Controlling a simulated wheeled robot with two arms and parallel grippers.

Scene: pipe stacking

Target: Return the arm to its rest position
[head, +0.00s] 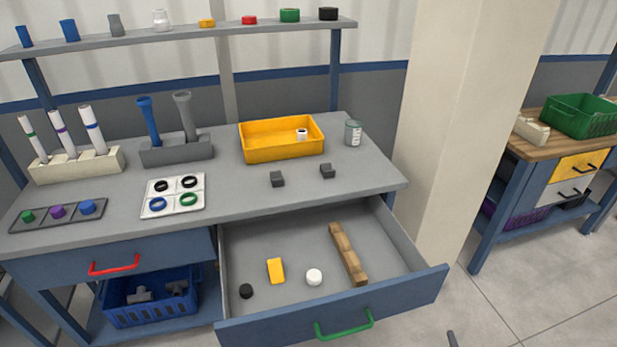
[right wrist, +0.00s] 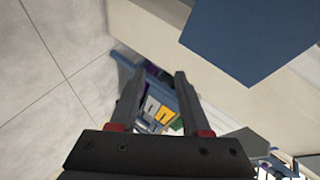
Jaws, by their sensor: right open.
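My right gripper (right wrist: 156,76) shows in the right wrist view with its two dark fingers apart and nothing between them. It is clear of the workbench (head: 330,190); a blue panel and a pale pillar are near it in that view. In the head view only a small grey tip shows at the bottom edge, and I cannot tell what it belongs to. My left gripper is not in view.
The open drawer (head: 300,265) juts out from the bench, holding a wooden bar (head: 347,253), a yellow block (head: 276,270) and small round pieces. A pale pillar (head: 455,120) stands right of the bench. The floor (head: 535,300) at right is clear.

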